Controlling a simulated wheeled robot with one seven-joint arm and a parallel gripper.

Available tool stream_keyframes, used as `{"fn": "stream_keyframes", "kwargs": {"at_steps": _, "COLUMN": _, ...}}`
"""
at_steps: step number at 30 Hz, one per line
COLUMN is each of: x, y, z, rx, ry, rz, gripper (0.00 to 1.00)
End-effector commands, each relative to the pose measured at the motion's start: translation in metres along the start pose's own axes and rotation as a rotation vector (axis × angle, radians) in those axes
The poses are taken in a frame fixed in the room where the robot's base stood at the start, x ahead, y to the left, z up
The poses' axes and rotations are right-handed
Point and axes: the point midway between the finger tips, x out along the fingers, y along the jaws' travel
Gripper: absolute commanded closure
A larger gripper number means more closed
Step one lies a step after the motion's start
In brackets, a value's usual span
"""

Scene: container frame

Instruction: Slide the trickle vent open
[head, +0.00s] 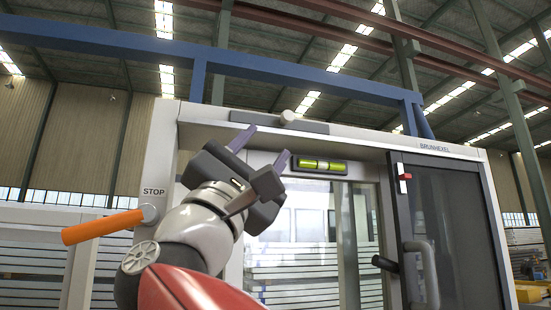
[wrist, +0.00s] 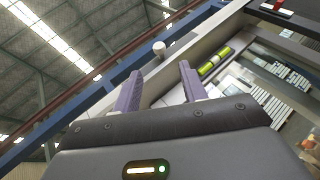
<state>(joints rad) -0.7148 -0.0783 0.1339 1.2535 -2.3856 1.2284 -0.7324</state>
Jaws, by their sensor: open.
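The trickle vent appears as a grey strip (head: 312,127) along the top of the light frame. A pale round knob (head: 288,117) stands on it, right of the strip's middle. The knob also shows in the wrist view (wrist: 159,47), beyond and roughly between the fingertips. My gripper (head: 262,148) is open and empty, with two purple fingers pointing up toward the strip. In the head view the fingertips are below and left of the knob. In the wrist view my gripper (wrist: 160,70) shows a clear gap between its fingers and no contact with the knob.
A green level vial (head: 318,165) sits under the frame's top, right of my gripper. An orange lever (head: 102,227) sticks out left by a STOP label. A dark door (head: 455,235) with a handle and a red-white switch (head: 404,177) stands right. A blue beam (head: 290,73) runs above.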

Motion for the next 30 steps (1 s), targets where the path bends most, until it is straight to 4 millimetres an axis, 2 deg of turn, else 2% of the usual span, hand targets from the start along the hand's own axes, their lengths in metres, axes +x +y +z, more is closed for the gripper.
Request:
{"fn": "stream_keyframes", "kwargs": {"at_steps": 9, "x": 0.050, "y": 0.002, "z": 0.001, "rx": -0.001, "ry": -0.002, "rz": 0.000, "gripper": 0.57}}
{"fn": "stream_keyframes", "kwargs": {"at_steps": 15, "x": 0.071, "y": 0.001, "z": 0.001, "rx": 0.000, "ry": -0.001, "rz": 0.000, "gripper": 0.57}}
{"fn": "stream_keyframes", "kwargs": {"at_steps": 26, "x": 0.075, "y": 0.000, "z": 0.000, "rx": 0.000, "ry": 0.000, "rz": 0.001, "gripper": 0.59}}
{"fn": "stream_keyframes", "kwargs": {"at_steps": 30, "x": 0.075, "y": 0.000, "z": 0.000, "rx": 0.000, "ry": 0.000, "rz": 0.001, "gripper": 0.77}}
